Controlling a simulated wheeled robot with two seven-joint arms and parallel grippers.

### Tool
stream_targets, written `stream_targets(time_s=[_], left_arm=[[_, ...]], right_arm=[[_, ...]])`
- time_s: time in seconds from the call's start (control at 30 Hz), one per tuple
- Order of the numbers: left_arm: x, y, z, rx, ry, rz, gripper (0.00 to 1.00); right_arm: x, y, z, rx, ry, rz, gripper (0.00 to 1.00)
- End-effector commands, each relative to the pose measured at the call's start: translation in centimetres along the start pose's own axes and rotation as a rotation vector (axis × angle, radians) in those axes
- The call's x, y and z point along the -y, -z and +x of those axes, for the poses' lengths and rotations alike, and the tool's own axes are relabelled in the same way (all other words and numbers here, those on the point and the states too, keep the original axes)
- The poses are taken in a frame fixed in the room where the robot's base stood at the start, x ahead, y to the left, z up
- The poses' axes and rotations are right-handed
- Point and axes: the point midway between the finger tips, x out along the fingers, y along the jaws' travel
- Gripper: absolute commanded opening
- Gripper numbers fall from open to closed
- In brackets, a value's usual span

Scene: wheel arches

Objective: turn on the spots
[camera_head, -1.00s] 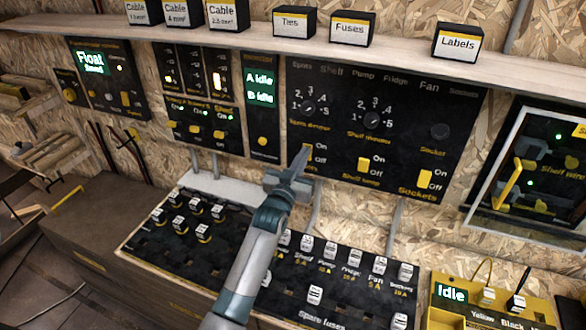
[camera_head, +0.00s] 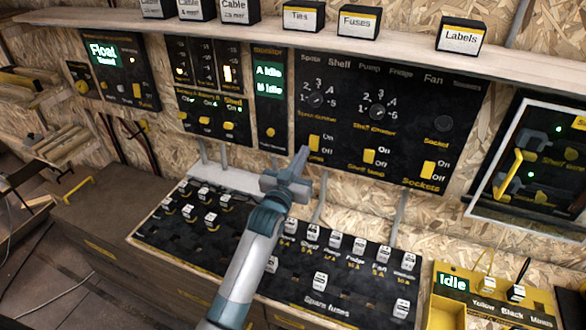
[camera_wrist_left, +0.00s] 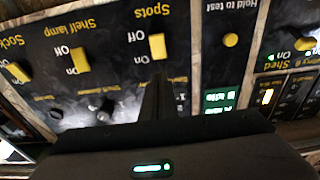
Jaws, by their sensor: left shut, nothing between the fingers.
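The spots switch (camera_head: 314,143) is a yellow rocker at the lower left of the large black panel (camera_head: 345,72), with On and Off marks beside it. In the left wrist view, which is upside down, it shows as a yellow block (camera_wrist_left: 157,46) by the word Spots. I cannot tell which way it is tipped. My left gripper (camera_head: 303,154) is shut and empty, its tip just below and left of the switch in the head view. In the wrist view its dark fingers (camera_wrist_left: 157,88) point towards the switch. I cannot tell whether they touch it. My right gripper is out of view.
The shelf lamp switch (camera_head: 369,156) and sockets switch (camera_head: 428,170) are to the right. A narrow panel (camera_head: 270,110) with a yellow button stands to the left. A fuse board (camera_head: 330,275) lies below, and a shelf (camera_head: 400,55) with labelled boxes runs above.

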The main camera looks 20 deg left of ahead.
Motion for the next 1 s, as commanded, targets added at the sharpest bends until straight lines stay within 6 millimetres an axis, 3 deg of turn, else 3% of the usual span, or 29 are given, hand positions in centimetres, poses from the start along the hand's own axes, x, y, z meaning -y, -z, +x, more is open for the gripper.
stream_targets(time_s=[0.5, 1.0], left_arm=[[0.0, 1.8, -6.2, 0.0, 0.0, 0.0, 0.0], [0.0, 2.1, -6.8, 0.001, 0.0, 0.0, 0.0]], right_arm=[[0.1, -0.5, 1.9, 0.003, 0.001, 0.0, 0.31], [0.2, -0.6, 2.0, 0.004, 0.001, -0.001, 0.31]])
